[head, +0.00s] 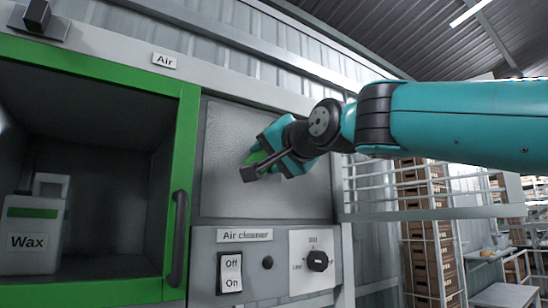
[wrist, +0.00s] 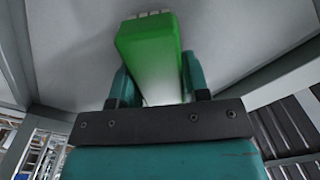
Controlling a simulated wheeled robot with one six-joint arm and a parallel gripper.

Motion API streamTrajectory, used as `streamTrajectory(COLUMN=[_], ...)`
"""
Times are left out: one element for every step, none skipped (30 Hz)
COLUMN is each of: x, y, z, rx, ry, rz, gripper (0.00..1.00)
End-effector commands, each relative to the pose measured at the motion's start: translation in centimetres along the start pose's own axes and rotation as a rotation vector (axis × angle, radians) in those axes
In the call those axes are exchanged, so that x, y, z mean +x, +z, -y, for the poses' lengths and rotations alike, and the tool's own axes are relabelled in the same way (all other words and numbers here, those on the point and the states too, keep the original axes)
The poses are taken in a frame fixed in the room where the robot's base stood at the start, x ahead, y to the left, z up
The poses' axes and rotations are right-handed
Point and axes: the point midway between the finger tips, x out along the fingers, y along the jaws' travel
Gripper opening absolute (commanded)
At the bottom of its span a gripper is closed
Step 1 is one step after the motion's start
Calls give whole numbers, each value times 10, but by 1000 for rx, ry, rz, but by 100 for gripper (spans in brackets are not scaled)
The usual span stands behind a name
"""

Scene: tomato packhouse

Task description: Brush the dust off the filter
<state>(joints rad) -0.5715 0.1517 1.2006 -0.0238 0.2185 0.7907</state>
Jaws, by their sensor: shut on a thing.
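The filter (head: 228,125) is a flat grey, finely textured panel in the upright wall of the air cleaner, in the middle of the head view. My gripper (head: 265,160) is in front of the right half of the filter and hides part of it. It is shut on a green brush (wrist: 148,45), which points away from the wrist, with a row of pale bristles at its far end in the wrist view. A bit of the brush (head: 257,157) shows between the fingers in the head view. The pale filter surface (wrist: 70,60) fills much of the wrist view. I cannot tell whether the bristles touch it.
Below the filter are an Off/On switch (head: 230,273) and a dial (head: 317,261). Left is an open green-framed cabinet (head: 188,130) with a handle (head: 177,238) and a wax container (head: 32,240). Stacked crates (head: 428,230) stand in racks at right.

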Motion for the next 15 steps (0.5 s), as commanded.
streamTrajectory(x=[0,0,0,0,0,-1,-2,-4,-7,-10,-13,-17,-21,-24,-28], y=[0,0,-1,-1,-1,-1,0,0,0,1,1,1,1,1,1], z=[0,0,0,0,0,0,0,0,-1,-1,-2,-2,-2,-2,-2], rx=[0,0,0,0,0,0,0,0,0,0,0,0,0,0,0], ry=[0,0,0,0,0,-1,-1,-1,-1,-1,-1,-2,-2,-2,-1], rz=[-1,-1,-1,-1,-1,-1,-2,-2,-2,-2,-2,-3,-3,-3,-2], gripper=[23,23,23,23,23,23,23,23,23,23,23,23,23,23,23])
